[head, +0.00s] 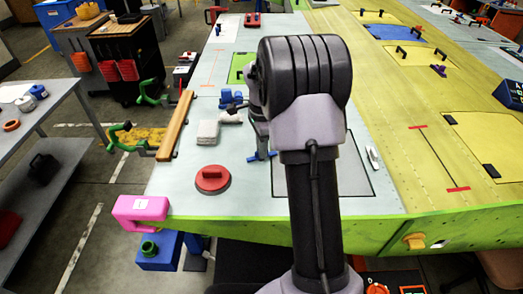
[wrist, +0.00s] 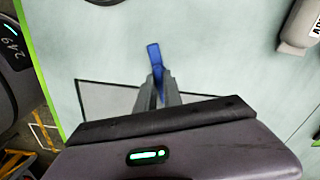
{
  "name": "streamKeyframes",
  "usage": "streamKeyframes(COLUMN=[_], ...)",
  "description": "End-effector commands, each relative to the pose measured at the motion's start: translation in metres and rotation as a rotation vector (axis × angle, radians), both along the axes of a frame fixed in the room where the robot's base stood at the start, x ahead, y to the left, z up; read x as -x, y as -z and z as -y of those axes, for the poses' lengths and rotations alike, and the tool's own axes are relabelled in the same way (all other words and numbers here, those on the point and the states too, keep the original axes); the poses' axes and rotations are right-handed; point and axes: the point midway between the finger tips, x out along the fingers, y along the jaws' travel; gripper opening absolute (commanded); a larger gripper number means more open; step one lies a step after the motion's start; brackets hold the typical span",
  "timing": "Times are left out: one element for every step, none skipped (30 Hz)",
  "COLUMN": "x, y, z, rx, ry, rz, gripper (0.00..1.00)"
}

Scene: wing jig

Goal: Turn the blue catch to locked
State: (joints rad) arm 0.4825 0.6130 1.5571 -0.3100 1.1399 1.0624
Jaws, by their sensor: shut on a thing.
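The blue catch (wrist: 154,55) shows in the wrist view as a narrow blue bar. It runs from between my fingers out past their tips. My gripper (wrist: 158,82) is closed on it, with one grey finger on each side. In the head view, the catch (head: 252,159) is a small blue piece at the left edge of the dark-outlined panel, partly hidden by my gripper and arm. The rest of the catch is hidden by the fingers in the wrist view. No lock marking on it can be read.
A red round-based object (head: 212,179) and a pale block (head: 208,132) stand to the left on the wing skin. A blue object (head: 231,98) lies farther back. A pink block (head: 140,208) sits at the near left corner. A grey cylinder (wrist: 297,28) shows upper right in the wrist view.

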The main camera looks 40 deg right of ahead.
Motion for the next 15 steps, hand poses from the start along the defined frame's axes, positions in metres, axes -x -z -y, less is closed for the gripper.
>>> streamKeyframes(x=[-0.0007,-0.0007,-0.0007,-0.0007,-0.0007,-0.0006,-0.0005,-0.0004,-0.0004,-0.0003,-0.0003,-0.0002,-0.0002,-0.0002,-0.0002], y=[0.0003,0.0003,0.0002,0.0002,0.0002,0.0001,0.0000,0.0000,-0.0001,-0.0002,-0.0003,-0.0004,-0.0005,-0.0006,-0.0007], z=[0.0007,0.0007,0.0007,0.0007,0.0007,0.0007,0.0007,0.0006,0.0005,0.0004,0.0004,0.0004,0.0004,0.0004,0.0003], rx=[0.003,0.003,0.003,0.003,0.003,0.003,0.003,0.003,0.002,0.002,0.002,0.002,0.002,0.002,0.003], ry=[0.034,0.059,0.091,0.113,0.134,0.163,0.183,0.201,0.225,0.242,0.258,0.277,0.290,0.302,0.316], rz=[0.003,0.003,0.004,0.004,0.004,0.004,0.004,0.004,0.003,0.003,0.003,0.003,0.003,0.003,0.004], gripper=[0.00,0.00,0.00,0.00,0.00,0.00,0.00,0.00,0.00,0.00,0.00,0.00,0.00,0.00,0.00])
